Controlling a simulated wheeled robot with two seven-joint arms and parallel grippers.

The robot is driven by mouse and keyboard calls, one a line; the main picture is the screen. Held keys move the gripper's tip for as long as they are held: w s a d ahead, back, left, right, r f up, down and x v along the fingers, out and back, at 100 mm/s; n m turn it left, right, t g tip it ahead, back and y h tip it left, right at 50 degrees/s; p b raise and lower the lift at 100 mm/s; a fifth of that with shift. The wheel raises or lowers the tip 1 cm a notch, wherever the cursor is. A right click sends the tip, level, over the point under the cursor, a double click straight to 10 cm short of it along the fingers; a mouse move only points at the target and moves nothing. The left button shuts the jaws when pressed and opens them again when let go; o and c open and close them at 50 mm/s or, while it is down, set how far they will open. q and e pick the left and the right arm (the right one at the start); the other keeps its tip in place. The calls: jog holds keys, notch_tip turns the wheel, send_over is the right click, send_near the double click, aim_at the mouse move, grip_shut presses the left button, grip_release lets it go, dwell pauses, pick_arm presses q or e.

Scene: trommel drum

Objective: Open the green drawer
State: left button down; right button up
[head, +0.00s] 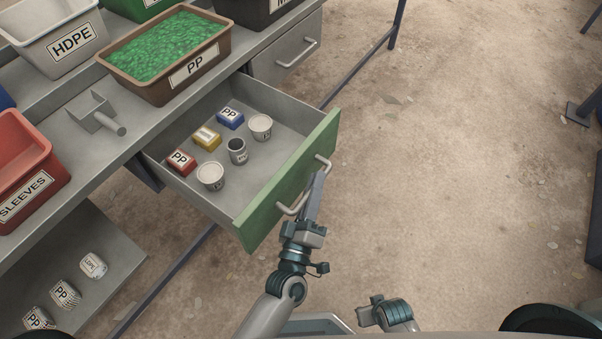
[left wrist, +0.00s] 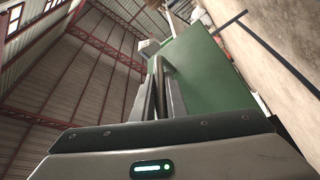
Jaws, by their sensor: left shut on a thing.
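The green drawer (head: 288,185) stands pulled out from the grey workbench. Inside it are several small boxes and cups, including a red box (head: 181,161) and a blue box (head: 230,117). A pale bar handle (head: 324,164) is on its green front. My left gripper (head: 314,194) is at the handle, shut on its bar. In the left wrist view the handle (left wrist: 158,75) runs between the fingers, with the green front (left wrist: 205,75) behind. My right arm shows in part at the bottom of the head view; its fingertips cannot be made out.
A brown PP bin (head: 190,67) of green flakes, a grey HDPE bin (head: 62,45) and a scoop (head: 97,113) stand on the bench. A red SLEEVES bin (head: 25,190) is at left. A closed grey drawer (head: 285,50) is behind. The floor to the right is mostly clear.

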pick_arm(q)
jog(key=shift+s+d, duration=0.15)
jog(key=c, duration=1.8)
grip_release()
jog(key=shift+o, duration=0.2)
jog(key=shift+s, duration=0.1)
